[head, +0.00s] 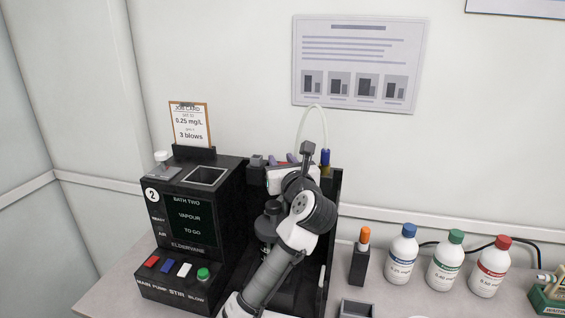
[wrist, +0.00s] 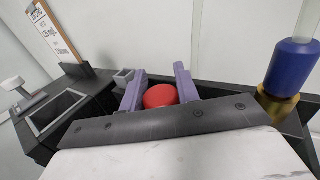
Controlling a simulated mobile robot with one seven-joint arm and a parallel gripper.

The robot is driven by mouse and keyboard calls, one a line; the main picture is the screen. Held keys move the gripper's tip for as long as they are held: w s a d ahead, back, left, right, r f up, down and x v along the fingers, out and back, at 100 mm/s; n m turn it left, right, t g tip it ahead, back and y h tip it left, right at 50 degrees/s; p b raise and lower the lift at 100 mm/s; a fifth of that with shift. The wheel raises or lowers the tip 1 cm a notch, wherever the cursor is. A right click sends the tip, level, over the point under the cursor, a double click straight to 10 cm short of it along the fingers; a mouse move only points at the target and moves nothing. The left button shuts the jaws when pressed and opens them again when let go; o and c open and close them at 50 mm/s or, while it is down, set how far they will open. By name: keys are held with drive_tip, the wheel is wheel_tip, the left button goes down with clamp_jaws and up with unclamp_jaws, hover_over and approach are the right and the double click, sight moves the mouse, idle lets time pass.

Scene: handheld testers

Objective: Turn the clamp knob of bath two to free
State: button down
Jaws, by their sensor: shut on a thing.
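Bath two is the black unit marked 2 (head: 180,215); its screen (head: 190,217) reads "BATH TWO", "VAPOUR", "TO GO". My gripper (head: 288,160) is over the top of the black stand just right of the screen housing, and my arm hides much of that stand. In the wrist view, the two purple fingers of my gripper (wrist: 160,88) are shut on a round red knob (wrist: 160,96), one on each side. The knob's lower part is hidden behind my gripper's dark edge, and no free mark shows on it.
A blue and brass fitting (wrist: 291,72) with a pale tube stands close right of my gripper. Left are an open square well (head: 204,176), a white knob (head: 161,156) and a job card (head: 190,125). Capped bottles (head: 445,260) and an orange-topped tester (head: 361,255) stand right.

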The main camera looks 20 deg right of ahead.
drive_tip(key=m+h, duration=0.1)
drive_tip(key=h, duration=0.1)
drive_tip(key=shift+d+m+h, duration=0.15)
drive_tip(key=shift+m+h, duration=0.15)
drive_tip(key=c, duration=1)
unclamp_jaws()
drive_tip(key=shift+c, duration=0.2)
drive_tip(key=b+v, duration=0.2)
drive_tip(key=v, duration=1.2)
drive_tip(key=shift+r, duration=0.25)
